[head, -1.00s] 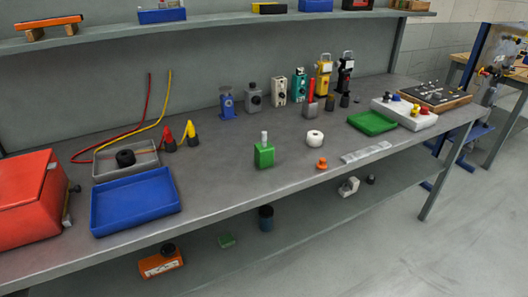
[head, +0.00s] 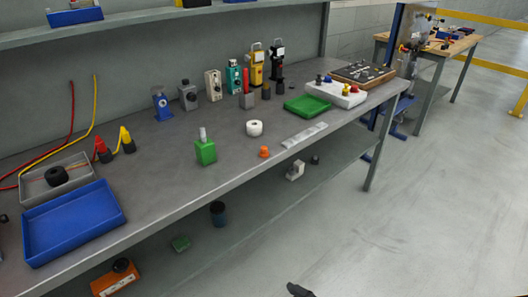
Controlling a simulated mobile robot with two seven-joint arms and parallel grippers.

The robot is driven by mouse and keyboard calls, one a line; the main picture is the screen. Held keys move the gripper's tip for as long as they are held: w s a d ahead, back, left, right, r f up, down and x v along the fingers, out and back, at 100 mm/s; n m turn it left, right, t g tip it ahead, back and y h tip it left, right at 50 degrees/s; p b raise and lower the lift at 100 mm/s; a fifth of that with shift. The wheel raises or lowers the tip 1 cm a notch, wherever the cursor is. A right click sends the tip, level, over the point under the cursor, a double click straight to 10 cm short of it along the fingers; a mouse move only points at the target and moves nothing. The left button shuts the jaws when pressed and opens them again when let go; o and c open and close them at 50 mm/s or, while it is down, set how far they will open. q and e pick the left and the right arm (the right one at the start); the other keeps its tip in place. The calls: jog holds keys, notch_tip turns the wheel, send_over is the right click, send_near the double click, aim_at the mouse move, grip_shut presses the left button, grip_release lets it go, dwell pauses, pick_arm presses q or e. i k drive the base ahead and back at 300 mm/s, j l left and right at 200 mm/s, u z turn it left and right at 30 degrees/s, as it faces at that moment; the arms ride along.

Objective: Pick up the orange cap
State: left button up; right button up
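The small orange cap (head: 264,152) stands near the front edge of the grey workbench (head: 180,165). It sits right of the green bottle (head: 205,150) and in front of the white tape roll (head: 254,128). Nothing touches it. A small dark tip (head: 300,290), seemingly part of my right gripper, shows at the bottom edge, well below and apart from the cap. Most of it is cut off, so I cannot tell its opening. My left gripper is out of view.
A clear flat strip (head: 304,135) lies right of the cap. A green tray (head: 307,105) and a white box with coloured knobs (head: 337,94) are farther right. A blue tray (head: 74,222) is at left. A lower shelf (head: 250,202) runs below. The floor at right is clear.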

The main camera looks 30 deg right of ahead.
aim_at(263, 153)
jog(key=l+u, duration=0.1)
jog(key=u, duration=0.5)
jog(key=l+u, duration=0.35)
jog(key=k+l+u, duration=0.1)
jog(key=l+u, duration=0.25)
jog(key=k+l, duration=0.1)
jog(key=l, duration=0.25)
jog(key=l+u, duration=0.15)
jog(key=l, duration=0.2)
jog(key=k+l, duration=0.15)
jog(key=l, duration=0.15)
jog(key=u, duration=0.05)
